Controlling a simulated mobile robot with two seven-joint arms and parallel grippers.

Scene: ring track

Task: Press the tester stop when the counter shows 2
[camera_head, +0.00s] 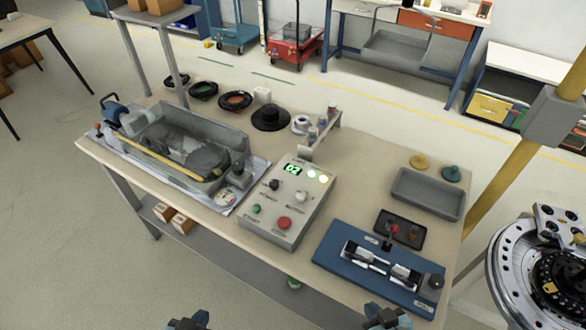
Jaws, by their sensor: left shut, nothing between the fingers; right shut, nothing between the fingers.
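The tester control box (296,240) is a grey sloped panel near the front middle of the bench. Its green counter display (292,170) appears to read 02. My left gripper (189,322) and my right gripper (388,319) are shut and empty at the bottom edge, both apart from the panel and partly cut off.
A grey machine tray (225,133) stands left of the box. A blue fixture base (330,258) lies to the right, with a small dark tray (405,238) and an empty grey bin (455,210) behind it. Several dark rings lie along the back. The bench centre-right is clear.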

